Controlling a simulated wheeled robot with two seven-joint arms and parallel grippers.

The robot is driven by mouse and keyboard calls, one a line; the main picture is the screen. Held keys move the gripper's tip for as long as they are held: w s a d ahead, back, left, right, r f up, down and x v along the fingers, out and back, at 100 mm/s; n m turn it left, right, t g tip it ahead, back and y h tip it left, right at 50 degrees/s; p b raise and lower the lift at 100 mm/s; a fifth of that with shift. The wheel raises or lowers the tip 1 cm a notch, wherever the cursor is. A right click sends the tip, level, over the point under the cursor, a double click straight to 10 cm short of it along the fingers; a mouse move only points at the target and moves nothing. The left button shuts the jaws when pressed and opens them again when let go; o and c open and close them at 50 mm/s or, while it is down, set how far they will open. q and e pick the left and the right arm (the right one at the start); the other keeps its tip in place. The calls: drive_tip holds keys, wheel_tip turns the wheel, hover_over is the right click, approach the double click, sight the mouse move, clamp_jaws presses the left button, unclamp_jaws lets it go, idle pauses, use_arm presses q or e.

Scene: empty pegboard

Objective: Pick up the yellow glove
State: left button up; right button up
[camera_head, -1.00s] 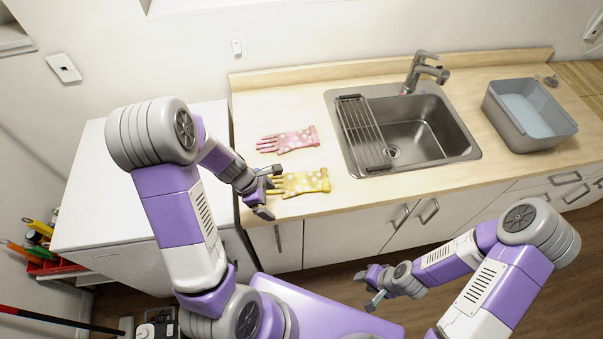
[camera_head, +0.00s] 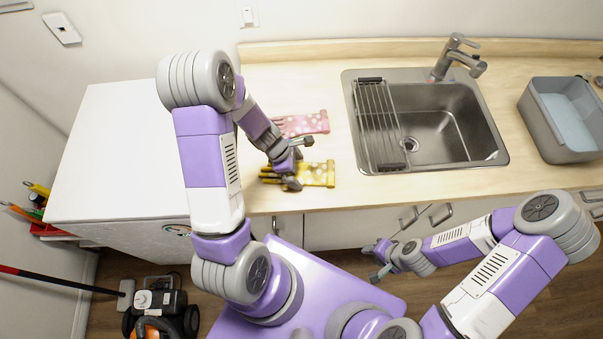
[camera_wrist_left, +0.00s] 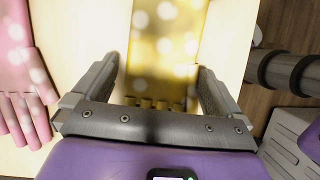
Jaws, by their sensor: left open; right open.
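The yellow glove (camera_head: 317,174) with pale dots lies flat on the wooden counter, in front of the pink glove (camera_head: 308,123). My left gripper (camera_head: 301,162) is open over the finger end of the yellow glove and partly hides it in the head view. In the left wrist view the yellow glove (camera_wrist_left: 165,50) lies between the two open fingers of the left gripper (camera_wrist_left: 157,80). The pink glove (camera_wrist_left: 20,85) lies to the left there. My right gripper (camera_head: 375,262) is open and empty, low in front of the cabinets.
A steel sink (camera_head: 440,125) with a drying rack (camera_head: 378,120) is right of the gloves. A grey basin (camera_head: 565,118) stands further right. A white-topped appliance (camera_head: 120,150) is left of the counter. The counter's front edge is close to the yellow glove.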

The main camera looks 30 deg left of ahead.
use_arm(q)
drive_tip(key=shift+f, duration=0.1)
drive_tip(key=c, duration=1)
wheel_tip(320, 180, up, 10)
drive_tip(key=p, duration=0.4)
